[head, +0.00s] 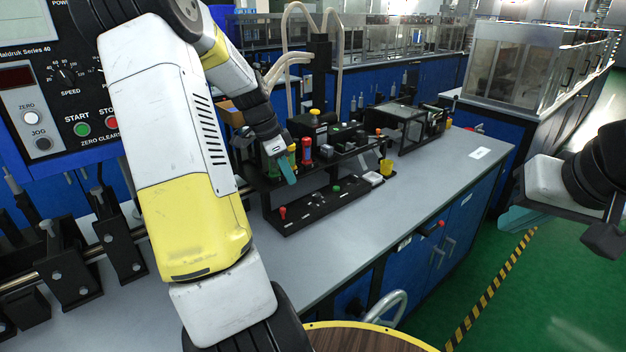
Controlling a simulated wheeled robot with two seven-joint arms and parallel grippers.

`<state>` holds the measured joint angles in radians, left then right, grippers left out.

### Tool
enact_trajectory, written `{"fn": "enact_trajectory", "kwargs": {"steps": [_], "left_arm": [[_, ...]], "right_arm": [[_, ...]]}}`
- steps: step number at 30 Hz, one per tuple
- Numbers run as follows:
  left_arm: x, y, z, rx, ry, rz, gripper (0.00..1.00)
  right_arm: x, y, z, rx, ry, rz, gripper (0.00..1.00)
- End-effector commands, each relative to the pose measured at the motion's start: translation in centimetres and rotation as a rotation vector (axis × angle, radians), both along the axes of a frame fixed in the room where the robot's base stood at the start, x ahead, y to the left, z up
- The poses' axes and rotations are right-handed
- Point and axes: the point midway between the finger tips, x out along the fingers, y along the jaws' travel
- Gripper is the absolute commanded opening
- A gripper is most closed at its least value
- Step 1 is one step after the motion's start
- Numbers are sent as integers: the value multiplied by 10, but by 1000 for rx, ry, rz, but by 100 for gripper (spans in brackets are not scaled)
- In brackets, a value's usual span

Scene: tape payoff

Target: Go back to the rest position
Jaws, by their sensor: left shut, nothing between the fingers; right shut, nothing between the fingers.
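My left arm (180,160) crosses the left half of the head view. My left gripper (287,172), with teal fingertips, is shut and empty in front of the black rack (322,195) on the bench. It overlaps the rack's left part in the picture; I cannot tell whether it touches anything. My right gripper (515,220) hangs at the right edge above the green floor, clear of the bench. It is shut and empty, and its arm is partly cut off by the frame.
The grey bench top (430,178) has free room right of the rack. A control panel (50,85) is at the left. A round wooden top (360,338) and a handwheel (390,308) are at the bottom.

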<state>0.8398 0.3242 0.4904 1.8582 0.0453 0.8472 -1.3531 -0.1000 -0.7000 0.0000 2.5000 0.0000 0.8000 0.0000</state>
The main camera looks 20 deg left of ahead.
Motion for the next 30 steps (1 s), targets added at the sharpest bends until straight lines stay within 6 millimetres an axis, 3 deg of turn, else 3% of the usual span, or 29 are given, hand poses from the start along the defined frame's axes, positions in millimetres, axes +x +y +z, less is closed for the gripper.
{"fn": "enact_trajectory", "kwargs": {"steps": [19, 25, 30], "left_arm": [[-3, -4, 10, 9, 3, 10, 0], [-30, -52, 52, 74, 12, 132, 0], [-80, -101, 97, 94, -23, 337, 0]], "right_arm": [[0, 0, 0, 0, 0, 0, 0], [0, 0, 0, 0, 0, 0, 0], [0, 0, 0, 0, 0, 0, 0]]}}
